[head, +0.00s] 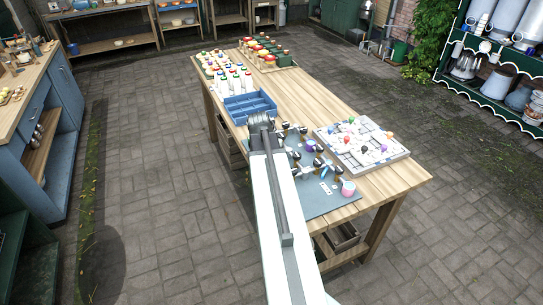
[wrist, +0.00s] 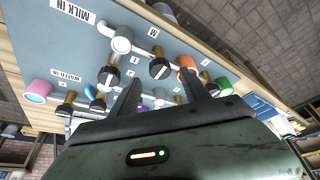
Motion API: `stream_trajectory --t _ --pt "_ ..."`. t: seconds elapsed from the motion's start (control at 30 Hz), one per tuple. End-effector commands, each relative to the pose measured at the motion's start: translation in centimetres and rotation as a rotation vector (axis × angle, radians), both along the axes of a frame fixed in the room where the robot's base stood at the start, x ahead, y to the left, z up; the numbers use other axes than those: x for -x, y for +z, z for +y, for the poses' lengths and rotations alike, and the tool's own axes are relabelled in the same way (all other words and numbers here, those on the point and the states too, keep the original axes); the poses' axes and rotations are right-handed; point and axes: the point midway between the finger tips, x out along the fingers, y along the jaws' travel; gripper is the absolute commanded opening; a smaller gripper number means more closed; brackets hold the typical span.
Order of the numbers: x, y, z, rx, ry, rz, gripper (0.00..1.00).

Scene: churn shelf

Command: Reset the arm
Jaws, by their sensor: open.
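My arm reaches out from the bottom of the head view over the near edge of a wooden table (head: 310,88). Its end, near the blue tray, hides my fingers in that view. In the wrist view my gripper (wrist: 161,86) has its two dark fingers apart, with nothing seen between them. Beyond the fingers is a grey-blue panel (wrist: 75,45) with pipes and several black-handled valves (wrist: 109,76). The wrist view is strongly tilted, and I cannot tell whether a finger touches a valve.
A blue divided tray (head: 250,107) lies left of the panel. A white board with coloured knobs (head: 361,146) lies to its right. Bottles (head: 233,82) and a tray of jars (head: 268,54) stand at the far end. A blue workbench (head: 45,120) stands left; paved floor between is clear.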

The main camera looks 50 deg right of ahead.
Motion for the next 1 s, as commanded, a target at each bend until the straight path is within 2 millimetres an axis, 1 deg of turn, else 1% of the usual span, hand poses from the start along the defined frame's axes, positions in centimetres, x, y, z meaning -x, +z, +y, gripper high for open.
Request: stream_trajectory --t 0.03,0.1,0.2,0.7,0.77,0.83,0.87,0.9,0.97,1.0 --pt "0.3 2.0 0.5 0.000 0.000 0.000 0.55" --pt "0.4 3.2 0.9 0.000 0.000 0.000 0.55" --pt "0.6 4.1 1.4 0.000 -0.001 0.000 0.55" --pt "0.6 3.8 1.5 0.000 -0.001 0.000 0.55" --pt "0.2 3.8 1.9 0.000 0.009 0.000 0.55" --pt "-1.3 3.6 3.7 0.000 0.043 0.000 0.55" --pt "-2.2 3.5 4.9 0.000 0.068 0.000 0.55" --pt "-3.8 3.4 7.1 0.000 0.109 0.000 0.55" --pt "-6.3 3.2 11.3 -0.003 0.185 -0.002 0.55" --pt "-7.7 3.0 14.6 -0.009 0.238 -0.002 0.55"
